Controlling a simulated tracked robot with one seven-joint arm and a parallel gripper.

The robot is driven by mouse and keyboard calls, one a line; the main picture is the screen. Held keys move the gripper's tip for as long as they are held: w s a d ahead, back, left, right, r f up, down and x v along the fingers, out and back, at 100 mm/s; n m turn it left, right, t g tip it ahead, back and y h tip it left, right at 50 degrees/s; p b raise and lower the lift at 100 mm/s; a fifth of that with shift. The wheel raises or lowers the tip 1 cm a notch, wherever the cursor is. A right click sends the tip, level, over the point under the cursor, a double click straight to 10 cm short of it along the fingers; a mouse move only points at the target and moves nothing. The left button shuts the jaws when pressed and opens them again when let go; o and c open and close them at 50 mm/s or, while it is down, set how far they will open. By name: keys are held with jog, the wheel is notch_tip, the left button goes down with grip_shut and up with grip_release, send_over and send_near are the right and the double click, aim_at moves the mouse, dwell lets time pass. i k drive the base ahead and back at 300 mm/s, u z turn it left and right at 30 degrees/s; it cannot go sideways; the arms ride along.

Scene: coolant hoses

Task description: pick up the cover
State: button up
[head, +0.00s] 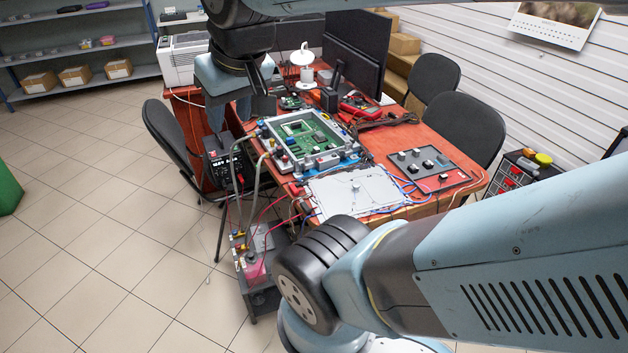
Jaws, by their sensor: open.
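The cover (340,196) looks to be the flat light grey plate with a small knob in its middle. It lies at the front edge of the red-brown table (400,137), in front of an open grey housing (268,130) with a green circuit board inside. My gripper (240,112) is at the upper left, behind and left of the housing and well away from the cover. It is open, and I see nothing held in it. Its fingertips are partly hard to make out against the dark things behind.
A dark panel (440,180) with several small parts lies right of the cover. Blue hoses (408,190) run between them. Cables hang off the table's left front. Chairs (470,105) surround it.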

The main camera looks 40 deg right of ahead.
aim_at(335, 199)
jog(key=u, duration=0.9)
jog(key=k, duration=1.7)
jog(key=z, duration=1.6)
jog(key=i, duration=1)
jog(key=u, duration=0.05)
